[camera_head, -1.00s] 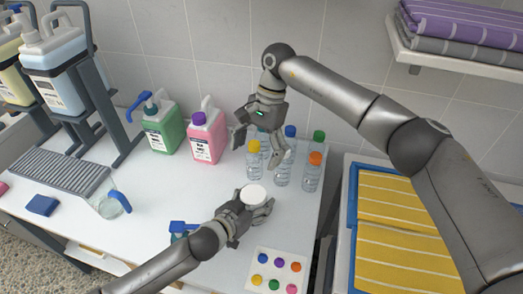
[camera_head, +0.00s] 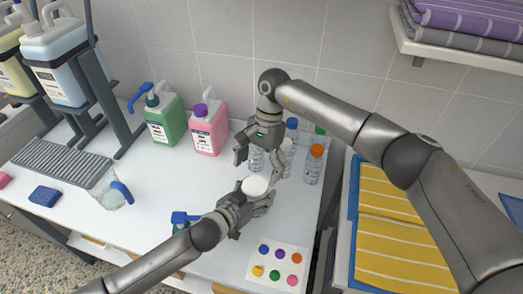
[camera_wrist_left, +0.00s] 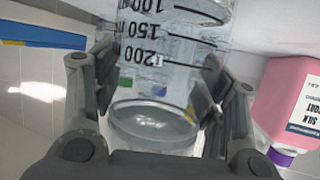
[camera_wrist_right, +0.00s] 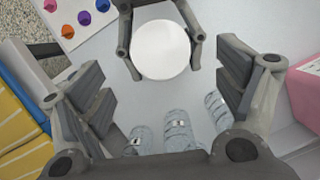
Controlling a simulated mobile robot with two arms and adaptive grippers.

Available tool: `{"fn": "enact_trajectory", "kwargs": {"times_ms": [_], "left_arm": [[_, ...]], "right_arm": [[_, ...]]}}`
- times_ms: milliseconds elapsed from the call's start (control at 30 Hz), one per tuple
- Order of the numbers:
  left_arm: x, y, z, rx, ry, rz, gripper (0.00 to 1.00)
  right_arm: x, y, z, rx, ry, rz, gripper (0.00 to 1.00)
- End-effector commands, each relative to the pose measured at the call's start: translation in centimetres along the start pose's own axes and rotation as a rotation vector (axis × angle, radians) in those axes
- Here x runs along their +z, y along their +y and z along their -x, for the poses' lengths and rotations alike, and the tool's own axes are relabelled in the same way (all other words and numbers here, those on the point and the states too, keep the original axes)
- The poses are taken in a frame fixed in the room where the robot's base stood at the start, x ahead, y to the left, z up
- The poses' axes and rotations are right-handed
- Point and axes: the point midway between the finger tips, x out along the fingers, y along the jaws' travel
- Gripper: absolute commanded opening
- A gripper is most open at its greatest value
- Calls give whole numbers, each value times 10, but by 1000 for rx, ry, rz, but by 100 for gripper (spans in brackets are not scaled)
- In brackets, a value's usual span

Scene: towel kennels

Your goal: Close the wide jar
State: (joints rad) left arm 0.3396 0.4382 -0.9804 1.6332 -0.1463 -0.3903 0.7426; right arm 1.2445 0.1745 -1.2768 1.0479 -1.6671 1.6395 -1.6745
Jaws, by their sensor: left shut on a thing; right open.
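The wide jar (camera_wrist_left: 165,75) is clear with black volume marks, seen close up in the left wrist view. My left gripper (camera_head: 257,197) is shut around its side and holds it upright over the right part of the table. A plain white round disc, which looks like a lid (camera_head: 255,186), covers its top; it also shows in the right wrist view (camera_wrist_right: 160,50). Whether it is fastened down cannot be told. My right gripper (camera_head: 258,166) is open and empty, pointing down just above and behind the jar, its fingers apart on either side.
Clear bottles with coloured caps (camera_head: 313,165) stand close behind my right gripper. Pink (camera_head: 208,133) and green (camera_head: 162,125) jugs stand at the back.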

Motion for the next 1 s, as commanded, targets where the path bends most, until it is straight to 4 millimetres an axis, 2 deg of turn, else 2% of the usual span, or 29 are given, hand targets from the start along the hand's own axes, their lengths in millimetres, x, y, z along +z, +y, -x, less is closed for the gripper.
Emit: {"fn": "enact_trajectory", "kwargs": {"times_ms": [100,300,700,1000], "left_arm": [[1,0,0,0,-1,1,0],[1,0,0,0,-1,1,0],[1,0,0,0,-1,1,0],[1,0,0,0,-1,1,0]], "right_arm": [[1,0,-22,1,-3,0,88],[0,0,-42,0,-2,-1,88],[0,0,-47,-1,0,0,88],[0,0,-46,-1,0,0,50]]}}
